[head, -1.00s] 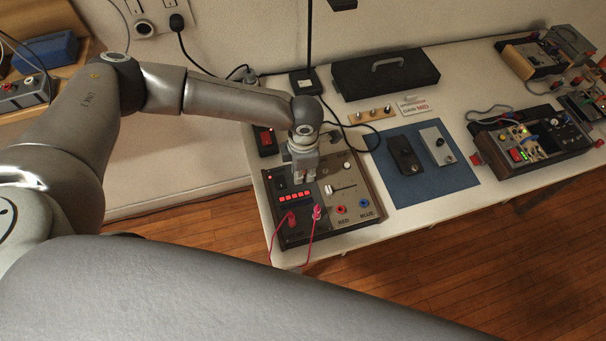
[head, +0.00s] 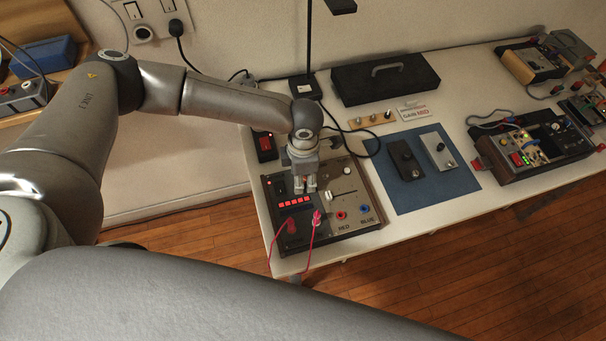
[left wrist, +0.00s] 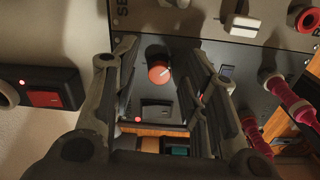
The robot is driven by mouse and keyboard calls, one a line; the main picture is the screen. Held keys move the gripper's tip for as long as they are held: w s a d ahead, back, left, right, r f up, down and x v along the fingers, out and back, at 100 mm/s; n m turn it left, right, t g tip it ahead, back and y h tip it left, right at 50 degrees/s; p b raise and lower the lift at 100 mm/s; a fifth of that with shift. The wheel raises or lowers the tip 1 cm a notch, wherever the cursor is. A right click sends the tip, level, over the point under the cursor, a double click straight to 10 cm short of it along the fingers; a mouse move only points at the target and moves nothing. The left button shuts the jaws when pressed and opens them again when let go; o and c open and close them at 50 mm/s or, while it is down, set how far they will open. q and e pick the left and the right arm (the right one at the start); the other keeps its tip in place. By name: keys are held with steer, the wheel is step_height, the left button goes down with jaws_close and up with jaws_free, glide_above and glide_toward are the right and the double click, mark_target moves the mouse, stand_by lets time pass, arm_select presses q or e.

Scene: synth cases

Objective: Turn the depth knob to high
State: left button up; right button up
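A dark control panel (head: 345,228) lies on the bench under my left arm. It has a row of red lights, a white slider, RED and BLUE sockets and two pink plugs. My left gripper (head: 306,188) points down over its upper part. In the left wrist view the fingers (left wrist: 160,62) are open and apart, with a round red-orange knob (left wrist: 158,73) with a white pointer line between them. Neither finger visibly touches the knob. The head view hides this knob behind the gripper. I cannot read a depth label. My right gripper is not in view.
A red-lit switch box (head: 265,147) stands left of the panel. A blue mat (head: 420,190) with two small boxes lies to its right, and a black case (head: 383,79) stands behind. A pink plug (left wrist: 290,98) stands near the right finger. Cables cross the bench.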

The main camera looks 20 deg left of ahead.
arm_select(q)
step_height(320, 180, up, 12)
steer(key=shift+s, duration=0.2)
stand_by(0.4)
stand_by(0.5)
